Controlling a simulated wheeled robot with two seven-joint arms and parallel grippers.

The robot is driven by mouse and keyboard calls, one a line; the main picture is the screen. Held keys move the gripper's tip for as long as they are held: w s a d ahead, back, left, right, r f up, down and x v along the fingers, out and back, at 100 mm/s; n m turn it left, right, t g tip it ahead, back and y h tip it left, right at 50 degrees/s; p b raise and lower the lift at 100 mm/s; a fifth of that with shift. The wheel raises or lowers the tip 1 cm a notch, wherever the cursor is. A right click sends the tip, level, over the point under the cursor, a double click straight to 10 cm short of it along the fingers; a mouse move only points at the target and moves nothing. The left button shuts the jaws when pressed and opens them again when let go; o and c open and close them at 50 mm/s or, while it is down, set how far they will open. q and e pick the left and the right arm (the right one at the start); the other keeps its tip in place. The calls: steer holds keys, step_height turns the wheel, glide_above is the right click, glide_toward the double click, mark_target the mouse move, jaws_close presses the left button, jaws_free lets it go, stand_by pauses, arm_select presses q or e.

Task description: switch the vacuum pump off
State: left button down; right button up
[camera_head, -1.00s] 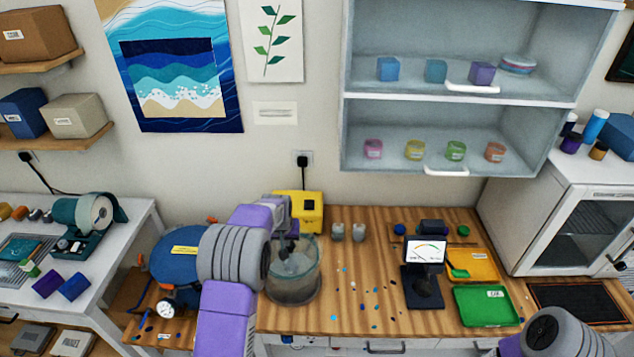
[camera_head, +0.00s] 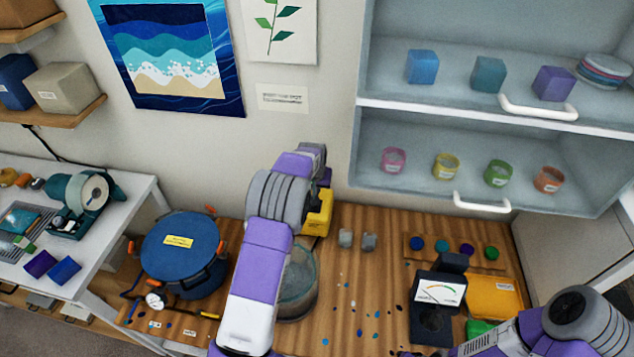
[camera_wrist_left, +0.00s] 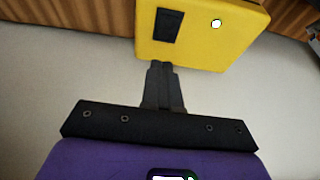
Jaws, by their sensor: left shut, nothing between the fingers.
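The vacuum pump appears to be the yellow box (camera_head: 319,212) at the back of the wooden bench, partly hidden behind my left arm. In the left wrist view, the yellow box (camera_wrist_left: 205,38) shows a black switch (camera_wrist_left: 167,25) and a small, bright greenish-white lamp (camera_wrist_left: 216,23). My left gripper (camera_wrist_left: 160,66) is shut and empty. Its fingertips are at the box's edge in that view, near the switch; I cannot tell whether they touch. In the head view its fingers are hidden behind my wrist. My right arm enters at the lower right; its gripper is not visible.
A clear round vessel (camera_head: 299,283) stands behind my left forearm. A blue lidded pot (camera_head: 181,250) with a gauge (camera_head: 155,300) is left of it. Shelves (camera_head: 470,110) hang above.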

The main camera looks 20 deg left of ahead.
arm_select(q)
steer(key=x, duration=0.3)
steer(key=b+x, duration=0.1)
steer(key=x, duration=0.2)
steer(key=b+x, duration=0.1)
steer(key=x, duration=0.2)
steer(key=shift+s+d, duration=0.1)
steer(key=shift+s, duration=0.2)
steer(key=shift+f, duration=0.1)
